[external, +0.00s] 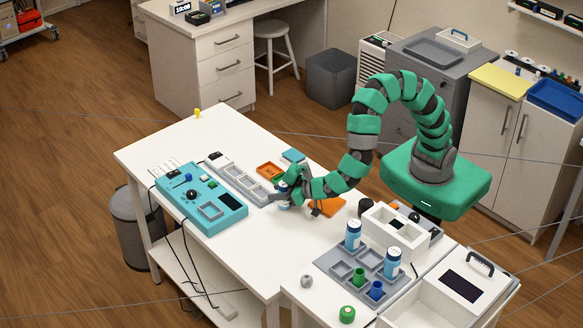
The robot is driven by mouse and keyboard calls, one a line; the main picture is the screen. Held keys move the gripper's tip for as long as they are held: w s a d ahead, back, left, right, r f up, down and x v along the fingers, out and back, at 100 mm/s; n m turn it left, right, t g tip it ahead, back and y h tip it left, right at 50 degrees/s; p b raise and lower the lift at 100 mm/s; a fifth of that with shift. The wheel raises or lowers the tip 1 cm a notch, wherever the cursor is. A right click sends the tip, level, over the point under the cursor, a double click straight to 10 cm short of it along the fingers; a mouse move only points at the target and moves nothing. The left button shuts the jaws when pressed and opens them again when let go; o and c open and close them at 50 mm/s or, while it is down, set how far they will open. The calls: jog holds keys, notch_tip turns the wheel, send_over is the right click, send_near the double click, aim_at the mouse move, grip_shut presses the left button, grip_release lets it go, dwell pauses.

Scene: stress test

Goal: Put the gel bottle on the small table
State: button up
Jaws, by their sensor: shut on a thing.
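My gripper (285,192) is at the end of my green arm, low over the middle of the long white table. It is shut on a small blue-and-white bottle (283,201), which seems to be the gel bottle; the fingers partly cover it, and I cannot tell whether its base touches the table. Two similar blue-and-white bottles, one at the back (352,236) and one at the right (392,260), stand upright in a grey tray on the adjoining white table (295,283) at the front right. I cannot tell for sure which table is the small one.
A teal device (205,205) and a grey compartment strip (240,180) lie left of my gripper. The grey tray (330,260) also holds green and blue cups. A white open box (425,300) stands front right.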

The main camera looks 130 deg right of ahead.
notch_tip(320, 180, up, 9)
jog(key=shift+r+p, duration=0.2)
jog(key=shift+p, duration=1.05)
jog(key=shift+r, duration=0.15)
jog(key=shift+w+a+r+t, duration=0.2)
jog(key=shift+w+t, duration=0.1)
jog(key=shift+w, duration=0.1)
jog(key=w+a+n+t+y, duration=0.5)
jog(key=w+a+n+y, duration=0.15)
jog(key=w+a, duration=0.35)
jog(key=s+a+f+n+t+y, duration=0.15)
jog(key=a+f+n+y, duration=0.4)
jog(key=a, duration=0.65)
jog(key=v, duration=0.6)
jog(key=shift+a+n, duration=0.3)
jog(key=shift+a, duration=0.1)
jog(key=shift+r, duration=0.1)
